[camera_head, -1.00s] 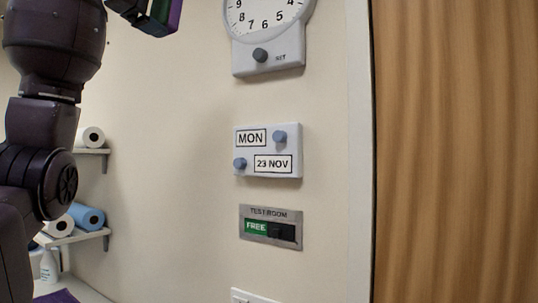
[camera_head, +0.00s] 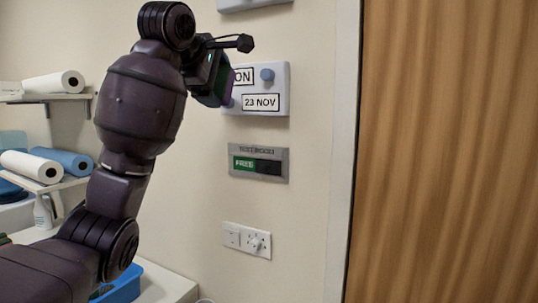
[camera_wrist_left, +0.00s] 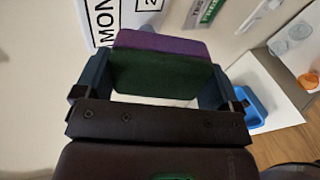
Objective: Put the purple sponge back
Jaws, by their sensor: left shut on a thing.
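The purple sponge (camera_wrist_left: 168,43) has a dark green layer and spans the space between the fingers in the left wrist view. My left gripper (camera_wrist_left: 155,82) is shut on it. In the head view, the left gripper (camera_head: 212,76) is raised in front of the wall beside the date panel, and the sponge's purple edge (camera_head: 226,84) shows there, partly hidden by the gripper. A blue tray (camera_head: 122,287) sits on the white counter at the lower left, partly hidden by my arm; it also shows in the left wrist view (camera_wrist_left: 253,106). My right gripper is out of view.
The date panel (camera_head: 264,103), the room sign (camera_head: 258,164) and a socket plate (camera_head: 246,240) are on the wall. Shelves with paper rolls (camera_head: 54,86) and a spray bottle (camera_head: 43,212) are at left. A wooden door (camera_head: 445,150) fills the right.

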